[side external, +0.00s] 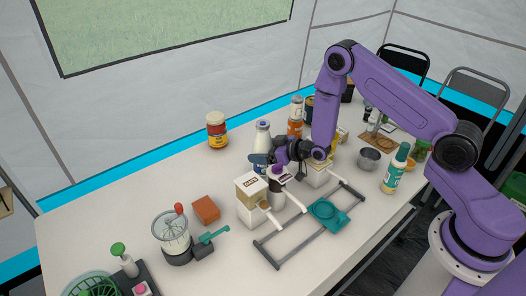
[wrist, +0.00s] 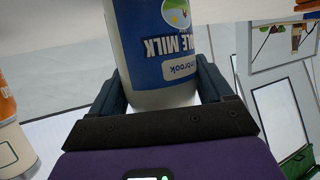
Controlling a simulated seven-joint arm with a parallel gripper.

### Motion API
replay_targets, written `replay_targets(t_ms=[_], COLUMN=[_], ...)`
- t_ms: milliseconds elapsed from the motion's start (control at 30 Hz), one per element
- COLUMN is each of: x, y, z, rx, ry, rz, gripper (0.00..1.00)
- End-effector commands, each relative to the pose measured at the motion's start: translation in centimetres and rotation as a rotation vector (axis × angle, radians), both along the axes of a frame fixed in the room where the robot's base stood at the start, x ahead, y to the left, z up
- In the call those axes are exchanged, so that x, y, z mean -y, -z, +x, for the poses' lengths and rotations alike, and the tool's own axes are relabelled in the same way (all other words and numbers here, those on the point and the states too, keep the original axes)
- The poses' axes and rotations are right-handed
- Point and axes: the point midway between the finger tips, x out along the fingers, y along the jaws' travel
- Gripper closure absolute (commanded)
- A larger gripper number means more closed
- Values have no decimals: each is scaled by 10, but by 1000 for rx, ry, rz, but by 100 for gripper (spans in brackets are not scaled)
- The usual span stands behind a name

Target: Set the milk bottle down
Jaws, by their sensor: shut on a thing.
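The milk bottle (side external: 262,138) is white with a blue label and stands upright in the side view, behind the oats box. In the wrist view the milk bottle (wrist: 158,50) fills the top middle, its label reading upside down. My gripper (wrist: 155,95) has one finger on each side of the bottle's body and is shut on it. In the side view my gripper (side external: 268,160) reaches the bottle from the right, low over the table. Its fingers partly cover the bottle's lower part, and I cannot tell whether the base touches the table (side external: 120,204).
An oats box (side external: 250,186) stands just in front of the bottle. Table space left of the bottle is clear.

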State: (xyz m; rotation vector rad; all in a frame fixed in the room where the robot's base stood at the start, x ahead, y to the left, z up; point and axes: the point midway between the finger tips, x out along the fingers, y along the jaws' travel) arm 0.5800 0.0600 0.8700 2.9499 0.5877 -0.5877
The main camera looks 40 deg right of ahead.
Motion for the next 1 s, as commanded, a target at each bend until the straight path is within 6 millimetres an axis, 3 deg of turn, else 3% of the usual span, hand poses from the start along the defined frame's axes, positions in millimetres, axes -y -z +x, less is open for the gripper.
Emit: replay_targets(t_ms=[467,500,533,567,867,1000], x=[0,0,0,0,0,4], y=[3,5,5,5,2,-2], z=[2,0,0,0,0,-9], rx=[9,0,0,0,1,0], ry=[1,0,0,0,0,1], rz=[2,0,0,0,0,0], gripper=[97,14,4,0,0,0])
